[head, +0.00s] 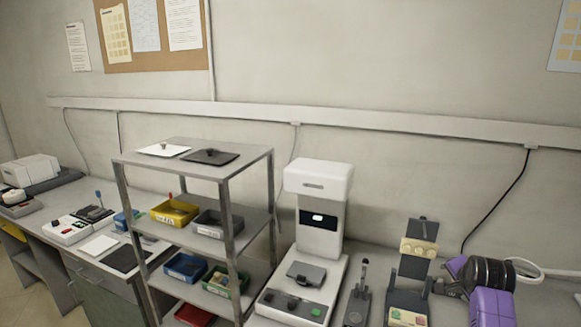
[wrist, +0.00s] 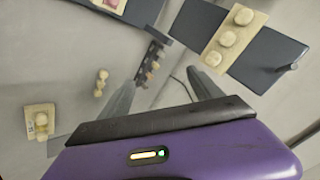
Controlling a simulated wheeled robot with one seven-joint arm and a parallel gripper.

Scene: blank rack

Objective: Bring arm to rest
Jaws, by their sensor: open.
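My arm, purple with a black joint, is at the lower right of the head view. My gripper (wrist: 168,82) shows in the wrist view with its two grey fingers apart and nothing between them. In the head view my gripper (head: 452,287) is small and points left, beside a dark upright stand (head: 415,262) that carries a cream block with round knobs. That cream block (wrist: 230,40) shows large in the wrist view, ahead of the fingers and to the right. I cannot tell the exact gap between them.
A metal shelf rack (head: 226,215) holds a yellow bin (head: 174,213) and other bins. A white machine (head: 318,235) stands right of it. A small dark device (head: 357,303) stands between machine and stand.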

